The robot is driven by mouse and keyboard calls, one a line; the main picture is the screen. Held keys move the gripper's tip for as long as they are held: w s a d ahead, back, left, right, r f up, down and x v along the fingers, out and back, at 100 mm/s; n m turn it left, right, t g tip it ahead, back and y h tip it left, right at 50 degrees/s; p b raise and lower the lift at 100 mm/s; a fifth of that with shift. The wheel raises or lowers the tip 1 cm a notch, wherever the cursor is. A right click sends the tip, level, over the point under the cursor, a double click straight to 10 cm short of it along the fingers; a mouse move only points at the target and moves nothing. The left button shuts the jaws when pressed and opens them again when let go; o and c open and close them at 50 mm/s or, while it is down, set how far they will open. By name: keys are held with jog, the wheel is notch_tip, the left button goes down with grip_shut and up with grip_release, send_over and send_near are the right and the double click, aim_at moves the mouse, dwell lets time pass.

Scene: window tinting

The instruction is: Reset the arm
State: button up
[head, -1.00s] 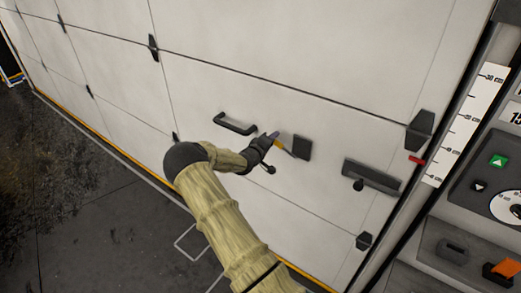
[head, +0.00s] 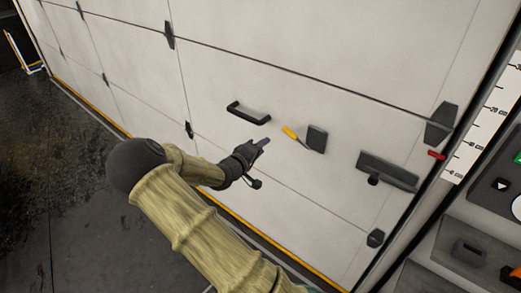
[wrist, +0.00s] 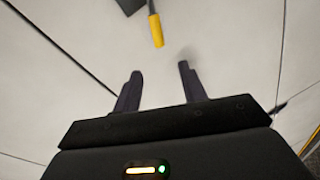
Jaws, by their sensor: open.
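My gripper (head: 262,143) is at the end of my arm, in front of the white panelled door (head: 300,50). In the wrist view its two dark fingers (wrist: 158,88) stand apart with nothing between them. A scraper-like tool with a yellow handle (head: 290,133) and a dark grey block-shaped head (head: 317,138) is on the door, to the right of my gripper. In the wrist view the yellow handle (wrist: 156,30) shows beyond the fingertips, apart from them.
A black door handle (head: 248,114) is just above my gripper. A dark bar (head: 387,171) and a red piece (head: 436,155) are further right on the door. A control panel (head: 490,190) stands at the right edge. The dark floor (head: 70,220) at left is clear.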

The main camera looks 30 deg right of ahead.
jog(key=shift+a, duration=0.1)
dwell(0.5)
jog(key=s+a+f+m+g+y, duration=0.2)
jog(key=s+a+y, duration=0.7)
jog(key=a+y, duration=0.25)
jog(key=s+a+r+g+y, duration=0.1)
jog(key=s+a+r, duration=0.1)
jog(key=s, duration=0.5)
jog(key=s+a+r+g+y, duration=0.1)
jog(key=s+a+r, duration=0.2)
jog(key=s, duration=0.5)
jog(key=shift+s+a+r+g, duration=0.15)
jog(key=shift+a+r+g, duration=0.1)
jog(key=shift+a+g, duration=0.25)
jog(key=shift+y, duration=0.25)
